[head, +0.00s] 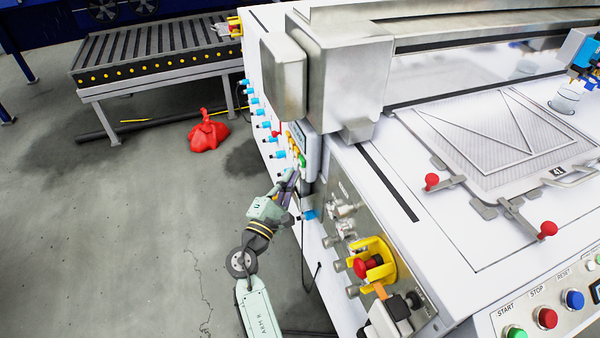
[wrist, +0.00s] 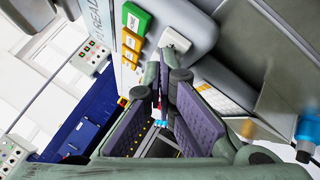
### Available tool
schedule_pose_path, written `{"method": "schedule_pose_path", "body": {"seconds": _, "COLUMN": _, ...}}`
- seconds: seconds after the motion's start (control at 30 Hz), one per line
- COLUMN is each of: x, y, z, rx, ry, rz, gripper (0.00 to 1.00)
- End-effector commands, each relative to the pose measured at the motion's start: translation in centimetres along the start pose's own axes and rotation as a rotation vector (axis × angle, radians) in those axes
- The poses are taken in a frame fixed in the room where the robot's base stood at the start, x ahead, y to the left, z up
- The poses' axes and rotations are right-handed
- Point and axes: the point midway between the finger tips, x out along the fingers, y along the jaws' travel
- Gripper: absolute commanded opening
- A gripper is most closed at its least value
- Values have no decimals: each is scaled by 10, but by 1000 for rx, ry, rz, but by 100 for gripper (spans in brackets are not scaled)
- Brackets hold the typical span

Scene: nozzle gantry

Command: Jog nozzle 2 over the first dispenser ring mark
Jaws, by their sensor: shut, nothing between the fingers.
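My gripper (head: 288,180) is shut and empty, at the left side of the white machine. It is just below a small control box (head: 311,150) with yellow buttons (head: 296,140) and a green button (head: 301,160). In the wrist view the purple-padded fingers (wrist: 163,95) are close below a white key (wrist: 175,40); contact cannot be told. A green button (wrist: 136,18) and two yellow buttons (wrist: 131,41) lie up and left of them. A blue nozzle head (head: 584,52) is at the far right, partly cut off, above a clear cup (head: 566,98). No ring mark or nozzle number is readable.
A yellow-guarded red stop button (head: 368,267) and metal valve fittings (head: 343,208) sit near my arm. Blue fittings (head: 262,125) line the machine's left side. A plate (head: 480,140) with red-knobbed clamps lies on top. A red bag (head: 208,131) lies on the open floor, left.

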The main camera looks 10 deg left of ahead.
Motion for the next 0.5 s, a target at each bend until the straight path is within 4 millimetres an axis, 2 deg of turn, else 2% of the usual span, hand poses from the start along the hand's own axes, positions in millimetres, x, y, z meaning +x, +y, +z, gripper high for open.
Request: {"method": "schedule_pose_path", "body": {"seconds": 0.5, "x": 4, "y": -3, "z": 4, "rx": 0, "ry": -2, "rz": -1, "gripper": 0}}
